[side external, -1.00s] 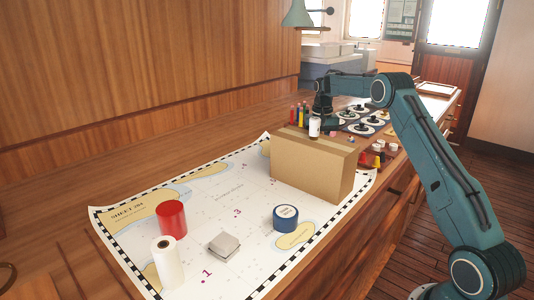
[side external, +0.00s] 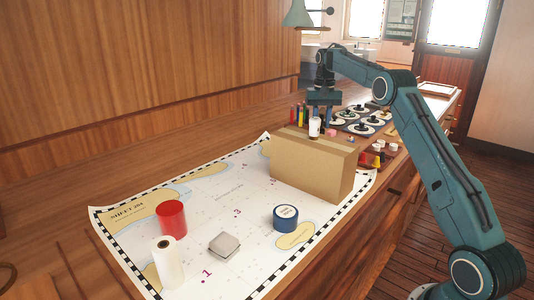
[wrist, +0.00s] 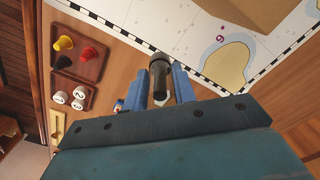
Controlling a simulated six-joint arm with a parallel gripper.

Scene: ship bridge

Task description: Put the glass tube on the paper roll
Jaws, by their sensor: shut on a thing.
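My gripper (wrist: 162,84) is shut on the glass tube (wrist: 160,68), a dark-looking, see-through cylinder between the two blue fingers in the wrist view.
The cardboard box (side external: 310,167) stands between my gripper and the paper roll. On the chart (side external: 215,190) are a red cylinder (side external: 172,219), a grey block (side external: 223,246) and a blue tape roll (side external: 286,217).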

